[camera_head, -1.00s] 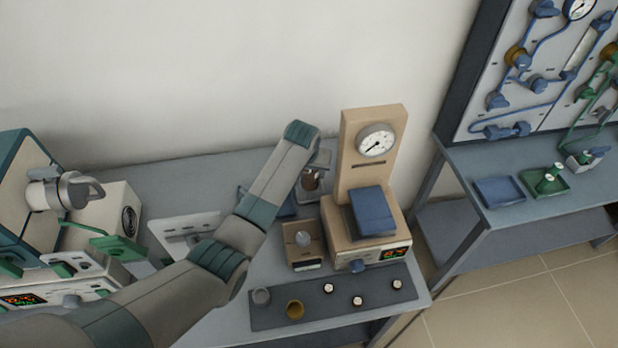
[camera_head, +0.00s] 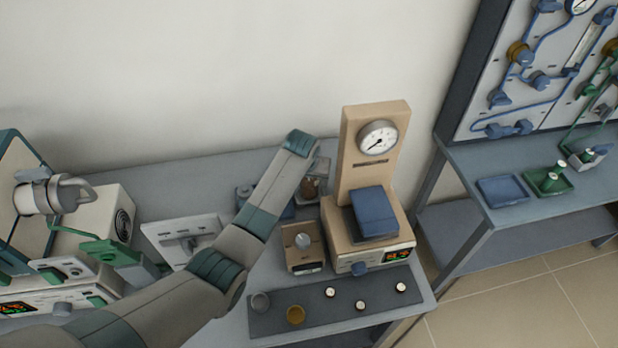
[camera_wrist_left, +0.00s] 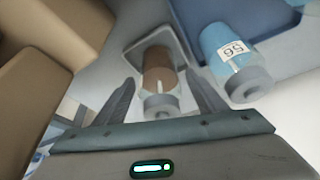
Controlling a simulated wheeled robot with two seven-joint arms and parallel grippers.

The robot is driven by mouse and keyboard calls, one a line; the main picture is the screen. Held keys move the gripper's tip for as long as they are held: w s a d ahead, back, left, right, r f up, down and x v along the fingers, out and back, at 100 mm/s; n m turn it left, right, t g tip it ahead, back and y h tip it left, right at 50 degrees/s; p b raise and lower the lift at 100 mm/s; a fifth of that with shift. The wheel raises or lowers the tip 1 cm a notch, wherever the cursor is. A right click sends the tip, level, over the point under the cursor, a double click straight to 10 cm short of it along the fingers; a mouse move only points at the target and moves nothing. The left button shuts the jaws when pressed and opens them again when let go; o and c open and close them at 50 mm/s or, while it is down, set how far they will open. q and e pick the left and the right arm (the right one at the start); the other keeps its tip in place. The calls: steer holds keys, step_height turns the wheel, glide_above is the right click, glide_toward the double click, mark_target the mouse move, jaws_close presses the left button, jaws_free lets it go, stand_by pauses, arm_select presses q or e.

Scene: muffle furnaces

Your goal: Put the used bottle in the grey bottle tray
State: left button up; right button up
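A brown bottle with a grey cap (camera_wrist_left: 158,72) stands in a small grey tray (camera_wrist_left: 138,48) in the left wrist view. My left gripper (camera_wrist_left: 160,82) has its two fingers spread, one on each side of this bottle, with gaps between fingers and bottle. In the head view the brown bottle (camera_head: 311,187) shows just below the end of my left arm, which hides most of the gripper and part of the grey tray (camera_head: 321,166). My right gripper is not in view.
A beige press with a dial (camera_head: 368,205) stands right of the gripper. A small beige balance (camera_head: 303,248) and a dark mat (camera_head: 345,300) with crucibles and small round pieces lie in front. A furnace (camera_head: 45,215) is at left. The second bench holds blue and green trays (camera_head: 502,190).

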arm_select(q)
steer(key=shift+r, duration=0.15)
steer(key=shift+s+r, duration=0.2)
steer(key=shift+r, duration=0.5)
steer(key=b+v, duration=0.1)
steer(key=v, duration=0.9)
steer(key=shift+s+r+b, duration=0.2)
steer(key=shift+r+b, duration=0.1)
steer(key=shift+a, duration=0.15)
